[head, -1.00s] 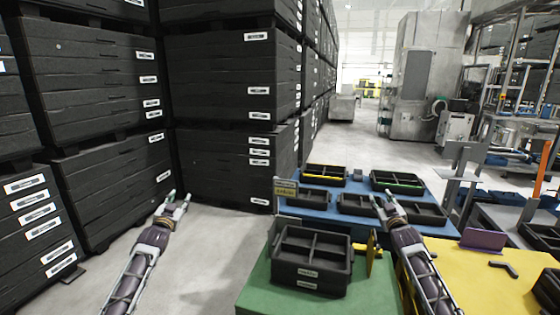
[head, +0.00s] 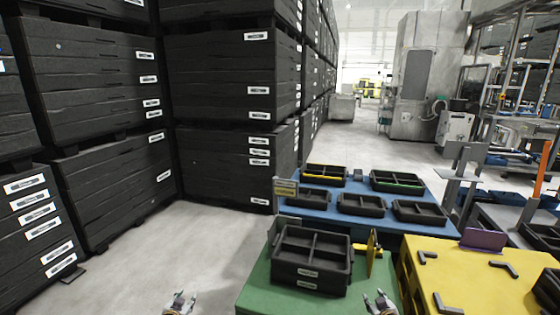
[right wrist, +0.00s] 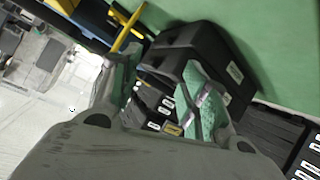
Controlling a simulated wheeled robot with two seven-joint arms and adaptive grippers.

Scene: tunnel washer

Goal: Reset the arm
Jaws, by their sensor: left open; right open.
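My left gripper (head: 180,302) is open and empty at the bottom edge of the head view, over the grey floor left of the green table (head: 258,284). My right gripper (head: 380,302) is open and empty at the bottom edge, just right of the black divided crate (head: 312,268) on the green table. In the right wrist view, the right gripper's two fingers (right wrist: 155,95) stand apart with green inner pads. The black crate (right wrist: 215,55) shows beyond them, partly covered by a finger. Most of both arms is out of the head view.
A blue table (head: 335,212) behind carries several black trays, some with yellow or green rims. A yellow table (head: 465,275) at right holds black L-shaped brackets and a purple piece (head: 482,240). Stacked black crates (head: 225,75) fill the left. Grey floor (head: 190,240) is clear.

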